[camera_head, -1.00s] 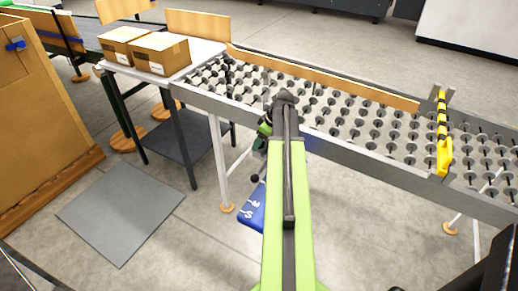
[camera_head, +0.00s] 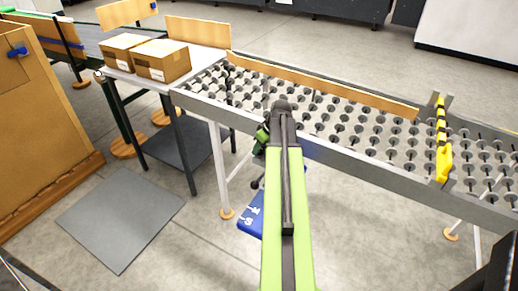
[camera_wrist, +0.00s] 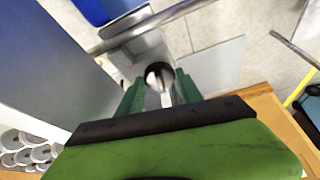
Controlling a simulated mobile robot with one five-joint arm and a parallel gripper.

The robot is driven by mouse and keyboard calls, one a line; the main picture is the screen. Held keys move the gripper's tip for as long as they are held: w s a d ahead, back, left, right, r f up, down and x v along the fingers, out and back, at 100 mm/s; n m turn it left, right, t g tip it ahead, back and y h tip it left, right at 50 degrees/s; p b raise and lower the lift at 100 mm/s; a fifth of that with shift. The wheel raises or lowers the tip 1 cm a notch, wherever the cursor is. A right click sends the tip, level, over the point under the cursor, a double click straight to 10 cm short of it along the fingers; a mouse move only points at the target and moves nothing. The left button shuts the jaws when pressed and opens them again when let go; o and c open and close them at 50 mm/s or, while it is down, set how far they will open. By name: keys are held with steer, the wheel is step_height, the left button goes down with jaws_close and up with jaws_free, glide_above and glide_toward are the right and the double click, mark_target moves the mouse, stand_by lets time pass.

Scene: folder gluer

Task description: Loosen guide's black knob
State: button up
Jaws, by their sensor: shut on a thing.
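In the wrist view, my gripper (camera_wrist: 157,88) has its two green fingers closed on a dark, round knob (camera_wrist: 158,70) with a pale centre. The knob sits between the fingertips, and the fingers cover its sides. In the head view, my green and black arm reaches to the conveyor's near side rail, with the dark green gripper (camera_head: 262,136) just left of the arm's end. A long wooden guide (camera_head: 320,84) runs along the far side of the roller conveyor.
The roller conveyor (camera_head: 400,176) crosses in front of me, with a yellow bar (camera_head: 443,150) across it. Two cardboard boxes (camera_head: 162,61) stand on a table at left. A blue object (camera_head: 250,216) lies low beneath the conveyor. A grey mat (camera_head: 120,215) lies on open floor.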

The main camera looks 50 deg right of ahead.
steer(key=o, duration=1.4)
steer(key=shift+c, duration=0.2)
steer(key=shift+r, duration=0.1)
steer(key=p+v, duration=1.6)
steer(key=v, duration=0.1)
steer(key=shift+r, duration=0.1)
